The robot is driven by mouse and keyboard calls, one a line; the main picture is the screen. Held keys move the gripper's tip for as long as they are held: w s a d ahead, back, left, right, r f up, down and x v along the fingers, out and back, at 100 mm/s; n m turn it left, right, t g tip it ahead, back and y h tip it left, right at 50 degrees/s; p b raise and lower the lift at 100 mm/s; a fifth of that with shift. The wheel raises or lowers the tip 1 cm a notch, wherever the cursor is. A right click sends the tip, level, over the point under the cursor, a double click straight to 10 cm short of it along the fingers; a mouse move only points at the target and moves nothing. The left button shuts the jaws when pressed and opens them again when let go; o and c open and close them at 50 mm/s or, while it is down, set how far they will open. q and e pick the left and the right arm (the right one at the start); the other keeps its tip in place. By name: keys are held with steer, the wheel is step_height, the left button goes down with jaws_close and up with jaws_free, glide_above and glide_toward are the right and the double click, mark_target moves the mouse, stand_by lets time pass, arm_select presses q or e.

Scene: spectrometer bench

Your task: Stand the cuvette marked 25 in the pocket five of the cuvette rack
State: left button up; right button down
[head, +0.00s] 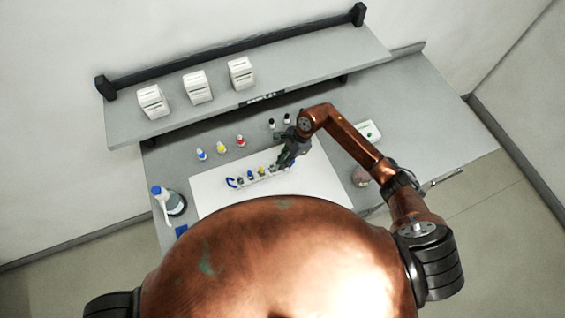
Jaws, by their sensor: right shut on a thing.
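The cuvette rack (258,180) is a small pale strip on the white mat (315,184). Several cuvettes with coloured tops stand in it, among them a yellow one (262,171) and a blue one at the left end. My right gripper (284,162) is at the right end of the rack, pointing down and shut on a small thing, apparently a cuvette. The fingers hide most of it, and I cannot tell if it touches the rack. The marking 25 and the pocket numbers are too small to read. My left gripper is out of view.
Blue, red and yellow-capped bottles (221,146) stand behind the mat, with two black-capped ones (279,122) farther right. A blue-topped wash bottle (168,200) is at the left. A white device (369,131) and a pinkish container (361,176) are at the right. A shelf (300,65) overhangs the back.

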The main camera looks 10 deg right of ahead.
steer(key=c, duration=2)
jaws_free()
steer(key=shift+s+f, duration=0.25)
steer(key=shift+f, duration=0.35)
steer(key=shift+d, duration=0.15)
steer(key=shift+r+p, duration=0.45)
steer(key=shift+p, duration=0.05)
steer(key=b+v, duration=0.1)
steer(key=v, duration=0.2)
steer(key=b+v, duration=0.1)
steer(key=v, duration=0.3)
steer(key=b+v, duration=0.1)
steer(key=v, duration=0.3)
steer(key=shift+w+a+r, duration=0.1)
steer(key=shift+w+a, duration=0.15)
steer(key=shift+w, duration=0.05)
steer(key=shift+d+r, duration=0.2)
steer(key=shift+r, duration=0.5)
